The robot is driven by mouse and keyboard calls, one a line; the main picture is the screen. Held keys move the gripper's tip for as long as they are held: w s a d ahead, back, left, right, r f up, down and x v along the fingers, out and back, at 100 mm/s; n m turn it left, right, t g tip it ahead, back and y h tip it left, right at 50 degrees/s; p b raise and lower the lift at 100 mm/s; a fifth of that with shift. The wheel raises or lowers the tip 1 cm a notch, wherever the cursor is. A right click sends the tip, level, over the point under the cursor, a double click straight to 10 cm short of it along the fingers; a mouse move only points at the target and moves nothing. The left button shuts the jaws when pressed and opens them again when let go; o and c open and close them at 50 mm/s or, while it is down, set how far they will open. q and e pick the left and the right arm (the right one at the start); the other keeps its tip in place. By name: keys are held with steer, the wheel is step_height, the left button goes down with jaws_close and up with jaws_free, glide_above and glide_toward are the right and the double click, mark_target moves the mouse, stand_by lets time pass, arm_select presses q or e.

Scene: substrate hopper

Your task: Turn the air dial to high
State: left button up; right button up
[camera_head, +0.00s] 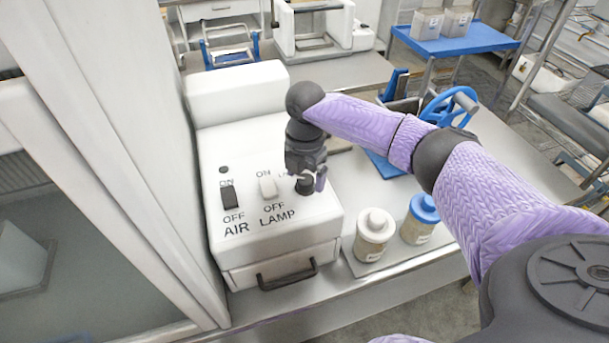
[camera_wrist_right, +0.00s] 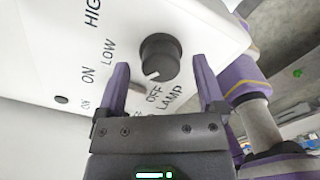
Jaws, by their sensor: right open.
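The dial (camera_wrist_right: 160,57) is a round black knob with a white pointer mark on the white control box (camera_head: 245,250). In the right wrist view its pointer faces the lower left of the picture, away from the printed HIGH label (camera_wrist_right: 93,12) and LOW label (camera_wrist_right: 107,52). My right gripper (camera_wrist_right: 162,66) is open, with one purple finger to each side of the knob in that view; I cannot tell whether they touch it. In the head view the right gripper (camera_head: 308,178) is over the dial (camera_head: 306,188) and partly hides it. My left gripper is not in view.
A black AIR switch (camera_head: 230,197) and a pale LAMP switch (camera_head: 268,187) are left of the dial. A white-lidded jar (camera_head: 372,240) and a blue-lidded jar (camera_head: 421,222) stand right of the box. A blue handwheel (camera_head: 450,104) is behind my right arm. A cabinet wall (camera_head: 150,150) borders the left.

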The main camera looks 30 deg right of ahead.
steer(key=shift+f, duration=0.3)
steer(key=shift+c, duration=0.5)
jaws_close()
steer(key=shift+r+m+p, duration=0.2)
steer(key=shift+m+p, duration=0.4)
steer(key=shift+p, duration=0.3)
steer(key=m+p, duration=0.6)
steer(key=m, duration=0.3)
steer(key=shift+p, duration=0.4)
steer(key=m+p, duration=0.1)
steer(key=m, duration=0.2)
steer(key=m+p, duration=0.1)
steer(key=m, duration=0.3)
steer(key=shift+p, duration=0.35)
steer(key=m, duration=0.3)
steer(key=shift+f+m+p, duration=0.1)
steer(key=shift+m+p, duration=0.2)
steer(key=shift+p, duration=0.1)
steer(key=shift+m, duration=1.5)
